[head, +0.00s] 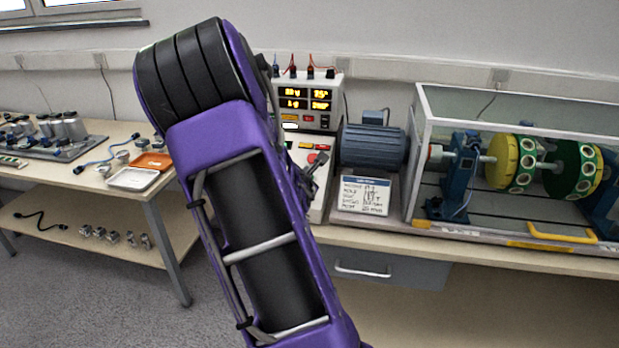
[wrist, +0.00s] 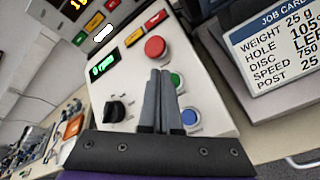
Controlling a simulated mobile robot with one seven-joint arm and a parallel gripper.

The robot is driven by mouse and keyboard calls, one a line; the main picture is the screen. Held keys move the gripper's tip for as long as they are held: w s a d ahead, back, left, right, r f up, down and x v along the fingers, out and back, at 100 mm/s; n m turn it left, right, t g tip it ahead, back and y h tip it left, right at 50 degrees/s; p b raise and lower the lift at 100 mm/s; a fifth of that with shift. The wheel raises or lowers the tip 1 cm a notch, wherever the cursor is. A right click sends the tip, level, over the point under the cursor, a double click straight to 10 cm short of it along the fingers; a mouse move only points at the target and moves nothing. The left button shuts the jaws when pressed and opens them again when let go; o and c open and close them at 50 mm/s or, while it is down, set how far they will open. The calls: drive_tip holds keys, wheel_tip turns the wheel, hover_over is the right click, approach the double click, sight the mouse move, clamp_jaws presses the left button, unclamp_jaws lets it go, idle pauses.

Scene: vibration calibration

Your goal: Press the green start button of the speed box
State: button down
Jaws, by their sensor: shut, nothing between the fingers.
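The speed box (wrist: 88,85) is a pale sloped panel. It bears a red mushroom button (wrist: 155,47), a black knob (wrist: 117,110) and a small display (wrist: 103,65) reading 0 rpm. The green start button (wrist: 177,80) shows just right of my fingertips, its left part close to or behind a finger. A blue button (wrist: 191,117) is below it. My gripper (wrist: 160,73) is shut and empty, its fingers pointing at the panel. I cannot tell whether the tips touch it. In the head view my arm hides much of the speed box (head: 319,207).
A meter unit with orange readouts (head: 306,98) stands behind the box. Right of it are a blue motor (head: 371,147), a job card (head: 363,195) and a clear-walled rig with discs (head: 515,165). An orange tray (head: 152,161) lies on the left table.

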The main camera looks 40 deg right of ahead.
drive_tip(key=shift+w+d+f, duration=0.15)
drive_tip(key=shift+f, duration=0.25)
drive_tip(key=shift+w+d+f+b, duration=0.1)
drive_tip(key=shift+d+f+b, duration=0.05)
drive_tip(key=shift+f+b, duration=0.25)
idle(0.7)
drive_tip(key=shift+r, duration=0.1)
drive_tip(key=shift+s+a+r+p, duration=0.15)
drive_tip(key=shift+r+p, duration=0.2)
drive_tip(key=shift+p, duration=0.1)
drive_tip(key=shift+s+a+r+p, duration=0.1)
drive_tip(key=shift+a+r+p, duration=0.05)
drive_tip(key=shift+r+p, duration=0.2)
drive_tip(key=r+p, duration=0.1)
drive_tip(key=s+a+r+p, duration=0.1)
drive_tip(key=r+p, duration=0.2)
drive_tip(key=p, duration=0.1)
drive_tip(key=shift+s+a+r, duration=0.2)
drive_tip(key=shift+a, duration=0.1)
idle(0.7)
